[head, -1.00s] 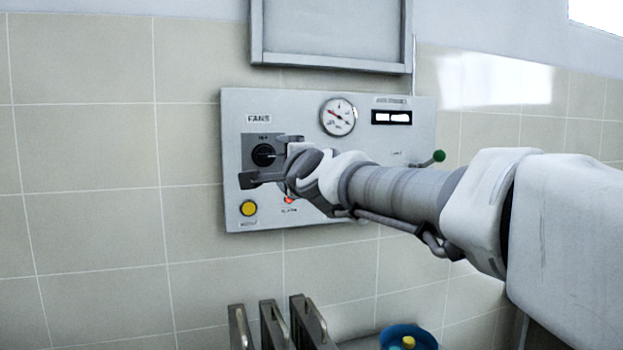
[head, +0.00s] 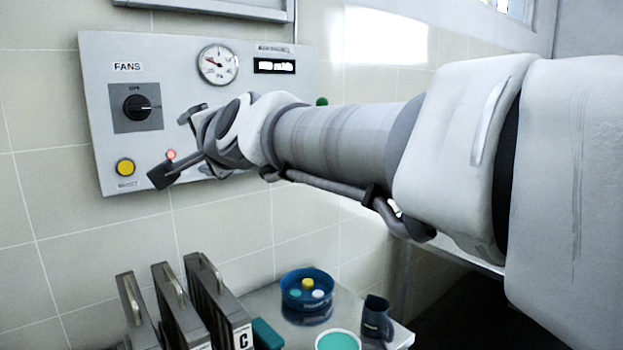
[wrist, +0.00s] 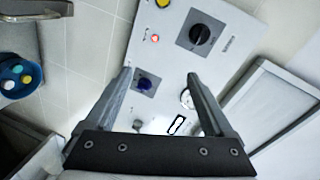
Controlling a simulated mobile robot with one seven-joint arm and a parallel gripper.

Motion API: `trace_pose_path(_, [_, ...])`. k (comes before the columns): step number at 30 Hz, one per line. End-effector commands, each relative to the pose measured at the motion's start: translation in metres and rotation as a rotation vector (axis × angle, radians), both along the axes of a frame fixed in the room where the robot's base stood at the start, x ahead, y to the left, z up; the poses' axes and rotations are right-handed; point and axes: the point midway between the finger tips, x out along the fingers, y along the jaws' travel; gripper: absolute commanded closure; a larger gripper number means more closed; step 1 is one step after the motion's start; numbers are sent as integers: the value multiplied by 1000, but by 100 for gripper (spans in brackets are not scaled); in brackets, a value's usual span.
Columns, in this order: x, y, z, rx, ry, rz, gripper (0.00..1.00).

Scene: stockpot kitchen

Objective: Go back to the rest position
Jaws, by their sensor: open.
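My gripper (head: 172,146) is open and empty in front of the wall control panel (head: 90,70). In the head view it is right of and below the black FANS knob (head: 137,106), apart from it. In the wrist view the two fingers (wrist: 160,95) are spread, with the panel beyond them. The black knob (wrist: 200,34) and a blue knob (wrist: 145,83) show there. A yellow button (head: 125,167), a lit red lamp (head: 170,155), a round gauge (head: 218,64) and a lit display (head: 274,66) are on the panel. My arm hides the panel's lower right.
Several upright metal pieces with handles (head: 215,290) stand below the panel, one marked C. On the counter (head: 255,298) are a blue bowl (head: 292,300) with coloured discs, a dark mug (head: 376,318) and a teal-topped round container (head: 338,341). A framed board (head: 220,8) hangs above the panel.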

Motion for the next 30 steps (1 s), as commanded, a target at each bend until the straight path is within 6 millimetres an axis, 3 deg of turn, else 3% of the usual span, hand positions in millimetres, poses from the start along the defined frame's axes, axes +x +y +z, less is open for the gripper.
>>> trace_pose_path(1, [-8, -30, -18, -116, -8, -15, 12])
trace_pose_path(8, [-58, -158, -108, -628, 50, -9, 12])
trace_pose_path(12, [-105, -230, -160, -877, 137, 32, 12])
trace_pose_path(15, [-143, -273, -195, -1019, 213, 79, 12])
trace_pose_path(18, [-177, -305, -224, -1121, 282, 131, 12])
trace_pose_path(22, [-209, -329, -249, -1196, 348, 188, 12])
trace_pose_path(25, [-220, -337, -258, -1222, 372, 210, 12])
trace_pose_path(30, [-223, -338, -260, -1230, 377, 219, 12])
